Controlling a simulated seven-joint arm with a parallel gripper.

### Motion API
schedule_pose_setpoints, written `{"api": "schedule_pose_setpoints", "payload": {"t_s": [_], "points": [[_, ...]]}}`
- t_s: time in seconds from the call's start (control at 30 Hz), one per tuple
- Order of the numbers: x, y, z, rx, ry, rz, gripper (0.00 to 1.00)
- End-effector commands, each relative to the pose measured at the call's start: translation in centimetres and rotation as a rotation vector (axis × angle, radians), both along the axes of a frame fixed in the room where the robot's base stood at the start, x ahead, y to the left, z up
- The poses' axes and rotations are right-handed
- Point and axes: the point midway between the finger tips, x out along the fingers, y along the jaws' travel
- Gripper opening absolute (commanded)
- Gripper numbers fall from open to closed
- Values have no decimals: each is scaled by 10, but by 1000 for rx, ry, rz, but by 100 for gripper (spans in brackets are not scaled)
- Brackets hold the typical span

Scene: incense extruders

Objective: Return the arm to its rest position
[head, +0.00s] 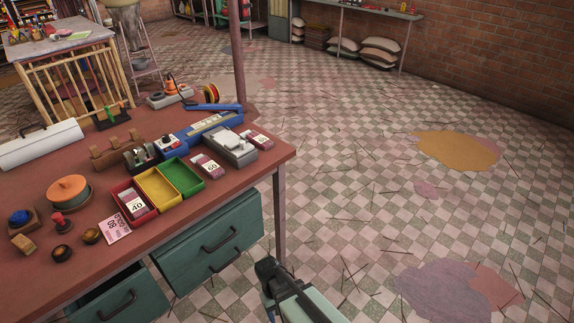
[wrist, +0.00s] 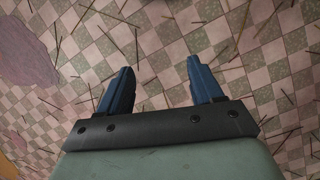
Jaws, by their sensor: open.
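My gripper (wrist: 160,88) is open and empty in the wrist view, its two blue fingers spread apart over the checkered floor. In the head view part of my arm shows at the bottom centre, to the right of the desk (head: 190,212) and clear of it. The fingertips cannot be made out in the head view. Nothing is between the fingers.
The desk carries red, yellow (head: 159,188) and green (head: 183,176) trays, a numbered box (head: 207,166), stamps and a blue tool (head: 210,125). Its teal drawers (head: 212,252) face my arm. The floor (head: 345,170) to the right is open, with thin sticks and stains.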

Motion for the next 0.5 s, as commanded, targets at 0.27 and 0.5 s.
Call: {"api": "schedule_pose_setpoints", "payload": {"t_s": [0.27, 0.5], "points": [[-48, -90, -42, -15, 89, -168, 66], [-103, -148, -68, -13, 166, -309, 66]]}}
